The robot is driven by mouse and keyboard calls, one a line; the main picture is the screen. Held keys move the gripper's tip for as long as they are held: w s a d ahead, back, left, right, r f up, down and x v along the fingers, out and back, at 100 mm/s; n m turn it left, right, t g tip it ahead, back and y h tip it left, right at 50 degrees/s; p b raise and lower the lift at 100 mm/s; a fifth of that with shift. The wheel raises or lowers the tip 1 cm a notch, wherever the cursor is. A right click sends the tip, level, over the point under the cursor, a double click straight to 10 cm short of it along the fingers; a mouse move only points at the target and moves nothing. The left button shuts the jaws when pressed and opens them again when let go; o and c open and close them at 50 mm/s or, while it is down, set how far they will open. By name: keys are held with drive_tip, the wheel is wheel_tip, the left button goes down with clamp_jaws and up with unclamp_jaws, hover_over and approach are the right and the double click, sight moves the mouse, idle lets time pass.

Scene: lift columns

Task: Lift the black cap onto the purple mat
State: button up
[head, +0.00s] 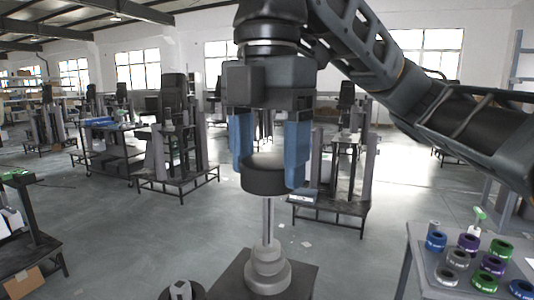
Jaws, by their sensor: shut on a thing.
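My gripper (268,172) has two blue fingers and points straight down in the middle of the head view. It is shut on the black cap (266,181), a short, round, dark disc between the fingertips. Just below the cap, a thin upright grey rod (268,222) rises from a stepped, round grey base (267,270). I cannot tell whether the cap touches the top of the rod. I make out no purple mat. A purple ring (467,242) and other ring-shaped pieces sit on the table at the right.
The grey table (420,243) at lower right holds several coloured rings in blue, green, purple and black. The stepped base stands on a dark plate (228,279). Several black work stands (178,165) fill the hall behind. Grey floor is free between them.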

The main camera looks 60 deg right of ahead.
drive_tip(key=shift+r+p, duration=1.35)
drive_tip(key=shift+r, duration=0.1)
drive_tip(key=shift+w, duration=0.1)
